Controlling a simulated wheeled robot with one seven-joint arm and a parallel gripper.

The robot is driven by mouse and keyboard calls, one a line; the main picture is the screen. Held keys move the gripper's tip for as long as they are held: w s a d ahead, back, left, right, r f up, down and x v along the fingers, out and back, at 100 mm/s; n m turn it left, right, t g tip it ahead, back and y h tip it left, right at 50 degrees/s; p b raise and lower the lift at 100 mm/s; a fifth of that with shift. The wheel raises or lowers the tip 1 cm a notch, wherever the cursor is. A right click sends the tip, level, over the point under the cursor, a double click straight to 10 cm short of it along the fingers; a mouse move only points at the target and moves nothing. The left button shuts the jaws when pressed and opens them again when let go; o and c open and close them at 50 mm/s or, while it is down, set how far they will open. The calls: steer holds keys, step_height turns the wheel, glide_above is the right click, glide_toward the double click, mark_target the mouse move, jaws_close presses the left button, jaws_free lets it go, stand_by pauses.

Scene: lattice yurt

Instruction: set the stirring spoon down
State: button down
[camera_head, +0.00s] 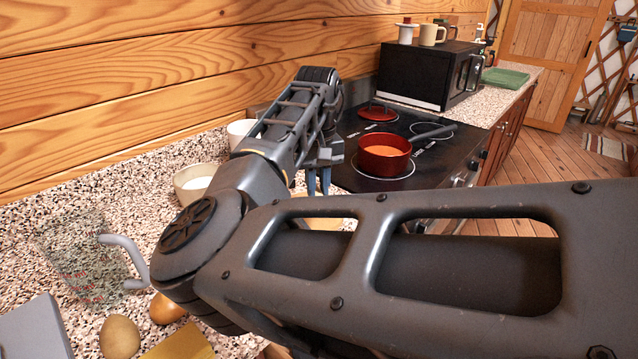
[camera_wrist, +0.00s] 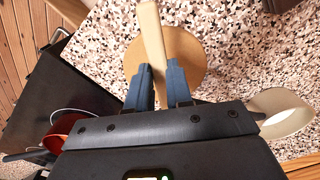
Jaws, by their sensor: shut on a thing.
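My gripper (camera_wrist: 159,72) is shut on the pale wooden stirring spoon (camera_wrist: 151,32), whose handle runs up between the two blue fingers in the wrist view. The spoon lies across the view of a round tan wooden disc (camera_wrist: 190,65) on the speckled counter. I cannot tell whether the spoon touches the disc. In the head view my gripper (camera_head: 318,180) points down over the counter left of the stove, and a tan edge of the disc (camera_head: 322,224) shows behind my arm. The spoon is not clearly visible there.
A red pot (camera_head: 384,166) with orange contents stands on the black stove (camera_head: 440,165), its handle pointing right. A cream bowl (camera_head: 190,187) and a white container (camera_head: 240,128) stand left of my gripper. A clear measuring jug (camera_head: 85,265) and eggs (camera_head: 119,336) are nearer.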

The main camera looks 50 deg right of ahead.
steer(key=shift+f+b, duration=1.3)
steer(key=shift+f, duration=2.7)
steer(key=shift+f, duration=0.3)
steer(key=c, duration=0.9)
jaws_free()
steer(key=shift+c, duration=0.2)
steer(key=shift+r, duration=0.1)
steer(key=shift+d+r+b, duration=0.1)
steer(key=shift+r+b, duration=0.4)
steer(key=shift+r, duration=3.3)
